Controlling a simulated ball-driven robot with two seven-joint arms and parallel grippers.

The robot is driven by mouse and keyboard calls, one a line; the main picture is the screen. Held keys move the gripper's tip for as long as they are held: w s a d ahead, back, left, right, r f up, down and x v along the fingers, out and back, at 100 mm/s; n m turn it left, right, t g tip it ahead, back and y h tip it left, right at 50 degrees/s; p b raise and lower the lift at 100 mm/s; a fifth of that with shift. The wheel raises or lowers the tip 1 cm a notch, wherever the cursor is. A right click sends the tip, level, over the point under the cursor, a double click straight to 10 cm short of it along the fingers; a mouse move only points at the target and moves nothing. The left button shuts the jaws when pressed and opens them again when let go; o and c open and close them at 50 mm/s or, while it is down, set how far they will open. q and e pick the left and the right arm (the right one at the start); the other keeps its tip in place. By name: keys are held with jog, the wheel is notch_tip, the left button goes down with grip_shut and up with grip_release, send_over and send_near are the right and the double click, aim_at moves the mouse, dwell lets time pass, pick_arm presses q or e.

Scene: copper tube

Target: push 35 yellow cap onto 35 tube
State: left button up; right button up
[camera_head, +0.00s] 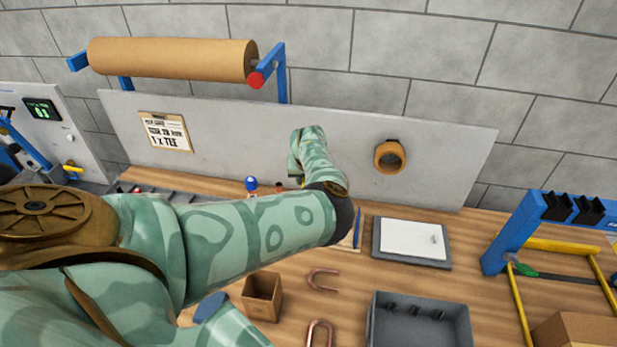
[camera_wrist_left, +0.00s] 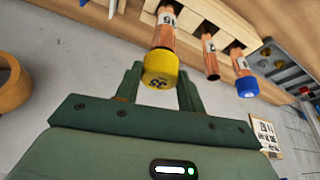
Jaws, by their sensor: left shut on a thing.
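The yellow cap (camera_wrist_left: 160,72), marked 35, is between the two fingers of my left gripper (camera_wrist_left: 160,78) in the left wrist view. The gripper is shut on it. The cap's far side meets the end of a labelled copper tube (camera_wrist_left: 165,33), in line with it; how deep the tube sits inside cannot be told. The tube comes out of a wooden rack (camera_wrist_left: 233,22). In the head view my left arm hides the yellow cap and its tube, and the fingers do not show clearly. My right gripper is in neither view.
Beside it are a bare-ended copper tube (camera_wrist_left: 211,68) and one with a blue cap (camera_wrist_left: 247,86), also seen in the head view (camera_head: 251,184). A grey panel (camera_head: 440,165) with a tape roll (camera_head: 390,157) stands behind. A grey bin (camera_head: 420,310) and wooden box (camera_head: 262,297) are in front.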

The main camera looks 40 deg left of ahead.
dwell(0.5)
pick_arm(q)
jog(key=shift+p, duration=0.5)
dwell(0.4)
jog(key=shift+f+b, duration=1.2)
jog(key=shift+f, duration=0.7)
jog(key=o, duration=1)
jog(key=shift+r, duration=0.1)
